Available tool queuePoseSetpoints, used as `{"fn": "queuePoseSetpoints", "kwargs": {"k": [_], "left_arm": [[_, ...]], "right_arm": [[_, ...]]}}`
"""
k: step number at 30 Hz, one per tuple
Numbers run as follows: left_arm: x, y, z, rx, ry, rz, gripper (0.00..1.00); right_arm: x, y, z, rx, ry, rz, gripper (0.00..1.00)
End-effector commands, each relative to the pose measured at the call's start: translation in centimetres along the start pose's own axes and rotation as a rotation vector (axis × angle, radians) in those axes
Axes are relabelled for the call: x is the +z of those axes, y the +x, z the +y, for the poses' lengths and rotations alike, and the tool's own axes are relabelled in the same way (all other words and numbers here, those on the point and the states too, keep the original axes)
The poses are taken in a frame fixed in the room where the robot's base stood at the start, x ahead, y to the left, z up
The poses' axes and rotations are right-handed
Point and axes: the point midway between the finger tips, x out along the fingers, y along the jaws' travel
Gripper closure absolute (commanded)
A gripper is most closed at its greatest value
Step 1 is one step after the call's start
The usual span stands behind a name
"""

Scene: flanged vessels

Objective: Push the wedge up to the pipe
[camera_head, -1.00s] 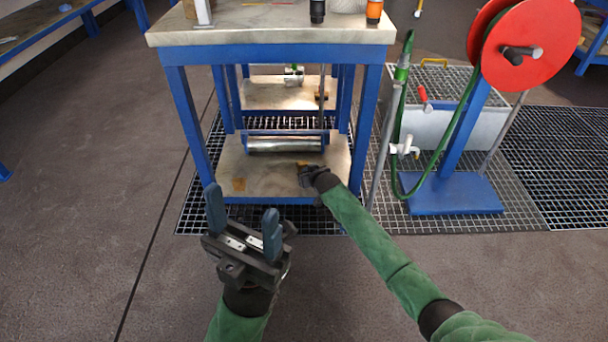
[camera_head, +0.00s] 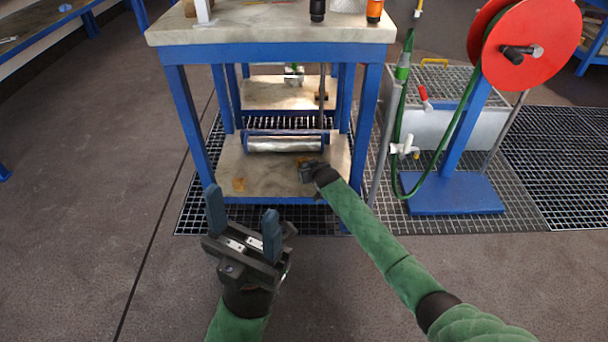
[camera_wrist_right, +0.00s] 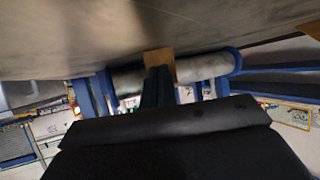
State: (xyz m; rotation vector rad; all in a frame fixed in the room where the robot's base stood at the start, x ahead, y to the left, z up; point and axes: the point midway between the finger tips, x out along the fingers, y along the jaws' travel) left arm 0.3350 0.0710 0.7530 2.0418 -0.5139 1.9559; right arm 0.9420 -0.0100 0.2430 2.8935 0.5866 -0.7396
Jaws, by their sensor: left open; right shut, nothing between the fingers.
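The silver pipe (camera_head: 285,144) lies across the lower shelf of the blue-framed table. A tan wooden wedge (camera_head: 303,160) is at the right part of the pipe's near side, partly hidden by my right gripper (camera_head: 308,168). In the right wrist view the wedge (camera_wrist_right: 158,57) stands between my shut fingertips (camera_wrist_right: 158,72) and the pipe (camera_wrist_right: 205,68); it looks close against the pipe, but I cannot tell if they touch. My right gripper holds nothing. My left gripper (camera_head: 243,222) is open and empty in front of the table.
Blue table legs (camera_head: 365,125) stand on either side of the shelf opening. A red hose reel (camera_head: 530,45) stands at the right. Floor on the left is clear.

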Motion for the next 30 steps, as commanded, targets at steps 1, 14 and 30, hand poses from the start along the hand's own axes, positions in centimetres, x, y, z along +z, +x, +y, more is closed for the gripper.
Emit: {"fn": "queuePoseSetpoints", "kwargs": {"k": [1, 14, 30], "left_arm": [[0.0, -0.1, 0.0, 0.000, 0.000, 0.000, 0.42], [0.0, -0.3, 0.0, 0.000, 0.000, 0.000, 0.42], [0.0, -0.7, 0.0, 0.000, 0.000, 0.000, 0.42]], "right_arm": [[0.0, 0.1, 0.0, 0.000, 0.000, 0.000, 1.00], [-0.4, 0.8, 0.4, 0.000, -0.001, 0.000, 1.00], [-0.8, 1.7, 0.8, 0.000, -0.001, 0.000, 1.00]]}}
